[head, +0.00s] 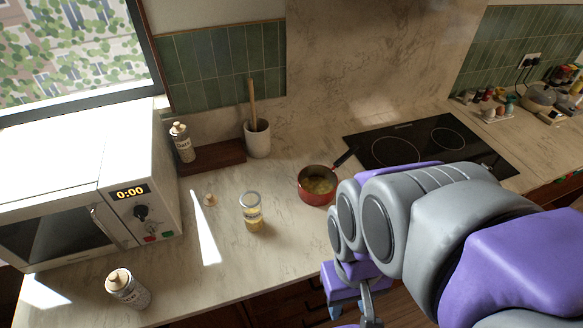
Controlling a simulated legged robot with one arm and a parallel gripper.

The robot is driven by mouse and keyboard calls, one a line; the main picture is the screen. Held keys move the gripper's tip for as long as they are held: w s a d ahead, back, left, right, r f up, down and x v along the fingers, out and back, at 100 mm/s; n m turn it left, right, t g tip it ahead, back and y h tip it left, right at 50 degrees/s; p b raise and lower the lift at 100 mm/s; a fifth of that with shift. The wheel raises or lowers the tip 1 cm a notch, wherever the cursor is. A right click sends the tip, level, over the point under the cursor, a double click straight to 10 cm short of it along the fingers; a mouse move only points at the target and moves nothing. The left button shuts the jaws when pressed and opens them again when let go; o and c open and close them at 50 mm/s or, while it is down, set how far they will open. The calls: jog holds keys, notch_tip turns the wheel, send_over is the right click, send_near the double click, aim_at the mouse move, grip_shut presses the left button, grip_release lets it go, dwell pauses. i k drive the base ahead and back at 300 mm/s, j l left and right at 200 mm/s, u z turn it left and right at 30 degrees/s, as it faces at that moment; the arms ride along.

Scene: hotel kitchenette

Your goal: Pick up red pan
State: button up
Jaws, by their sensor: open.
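The red pan (305,194) stands on the marble counter, left of the cooktop. Yellowish-green food shows inside it. Its dark handle (346,157) points up and right, towards the cooktop. My arm covers the area just right of the pan. My gripper (352,309) is low in the view, below the pan and in front of the counter edge. It is open, and its fingers are partly cut off by the bottom of the picture. No contact with the pan shows.
A glass jar (252,213) with yellow contents stands left of the pan. A utensil crock (258,139) stands behind. A black cooktop (431,143) lies to the right. A microwave (90,193) and a bottle (128,289) stand left. Marble around the jar is mostly clear.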

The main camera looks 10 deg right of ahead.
aim_at(317, 185)
jog(key=l+u, duration=0.25)
jog(key=u, duration=0.2)
jog(key=k+l+u, duration=0.1)
jog(key=u, duration=0.35)
jog(key=k+l+u, duration=0.1)
jog(key=l+u, duration=0.3)
jog(key=k+l, duration=0.25)
jog(key=l, duration=0.1)
